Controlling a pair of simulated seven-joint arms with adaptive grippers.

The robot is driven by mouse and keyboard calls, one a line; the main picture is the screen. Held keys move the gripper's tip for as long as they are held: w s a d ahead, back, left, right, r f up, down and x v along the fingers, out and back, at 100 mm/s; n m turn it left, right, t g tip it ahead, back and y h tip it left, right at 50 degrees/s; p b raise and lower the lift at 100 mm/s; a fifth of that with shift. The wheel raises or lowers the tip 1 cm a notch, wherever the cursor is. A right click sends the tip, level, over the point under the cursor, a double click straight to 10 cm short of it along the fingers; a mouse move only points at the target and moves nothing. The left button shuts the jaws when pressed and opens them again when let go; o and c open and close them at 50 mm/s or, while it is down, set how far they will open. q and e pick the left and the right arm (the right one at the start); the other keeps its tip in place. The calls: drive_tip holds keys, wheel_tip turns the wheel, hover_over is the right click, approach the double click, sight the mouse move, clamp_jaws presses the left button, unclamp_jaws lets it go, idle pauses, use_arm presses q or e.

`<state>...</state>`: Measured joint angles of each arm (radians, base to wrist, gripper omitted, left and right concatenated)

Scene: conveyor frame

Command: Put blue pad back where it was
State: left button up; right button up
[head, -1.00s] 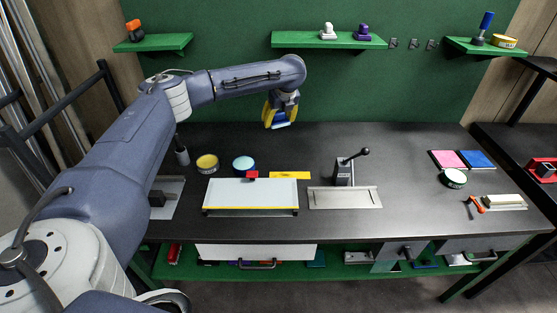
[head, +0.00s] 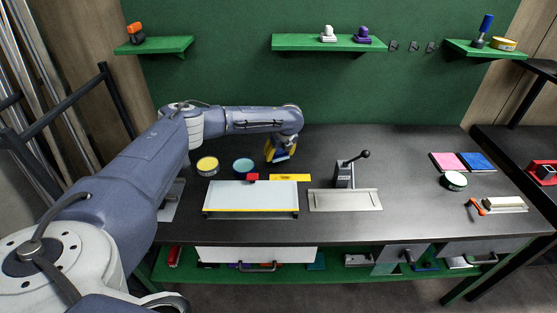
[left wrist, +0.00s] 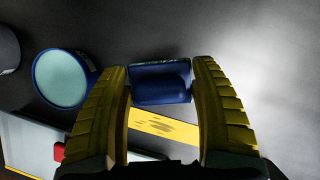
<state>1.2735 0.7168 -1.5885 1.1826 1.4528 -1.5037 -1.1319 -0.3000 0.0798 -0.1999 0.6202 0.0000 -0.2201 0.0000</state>
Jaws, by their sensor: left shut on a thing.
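My left gripper (head: 280,153), with yellow fingers, is low over the back of the table, right of the round blue tin. In the left wrist view the gripper (left wrist: 162,90) is shut on a dark blue block (left wrist: 161,84) with a rounded grip on top. Whether this block touches the table is unclear. A round blue-rimmed tin with a pale blue top (head: 243,165) lies on the table; it also shows in the left wrist view (left wrist: 65,79). A flat blue square pad (head: 478,162) lies at the back right. My right gripper is not in view.
A yellow strip (head: 290,178) lies just in front of the left gripper. Nearby are a white board (head: 250,196) with a red piece, a yellow tin (head: 207,166) and a lever press (head: 344,175). A pink square (head: 447,162) adjoins the blue one. The table's back middle is clear.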

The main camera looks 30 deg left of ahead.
sight(278, 164)
use_arm(q)
drive_tip(key=shift+f, duration=1.75)
drive_tip(key=shift+f, duration=0.1)
drive_tip(key=o, duration=1.1)
drive_tip(key=v, duration=1.2)
